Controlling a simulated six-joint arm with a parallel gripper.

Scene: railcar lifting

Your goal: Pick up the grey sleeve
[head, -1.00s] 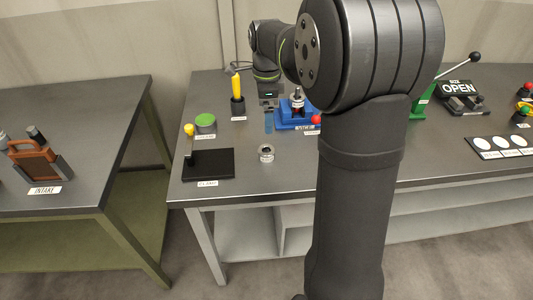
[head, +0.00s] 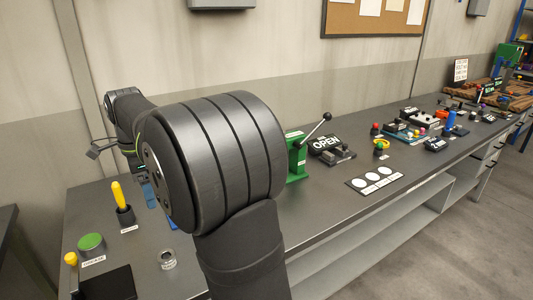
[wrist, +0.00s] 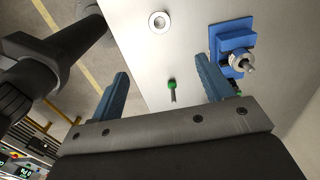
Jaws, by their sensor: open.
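The grey sleeve, a short ring-like metal cylinder (head: 167,259), stands on the dark bench, left of my arm in the head view. In the wrist view a pale ring with a dark hole (wrist: 159,22) lies beyond the fingers and looks like the same sleeve. My gripper (wrist: 161,67) is open, with its two blue fingers apart and nothing between them. It is above the bench and apart from the sleeve. In the head view my arm hides most of the gripper.
A blue fixture (wrist: 230,40) holding a metal part is beside the right finger. A small green-topped item (wrist: 172,84) shows below. A yellow-handled tool (head: 119,195), green disc (head: 91,242) and black plate (head: 108,286) are left of the sleeve. A green lever press (head: 297,158) stands right.

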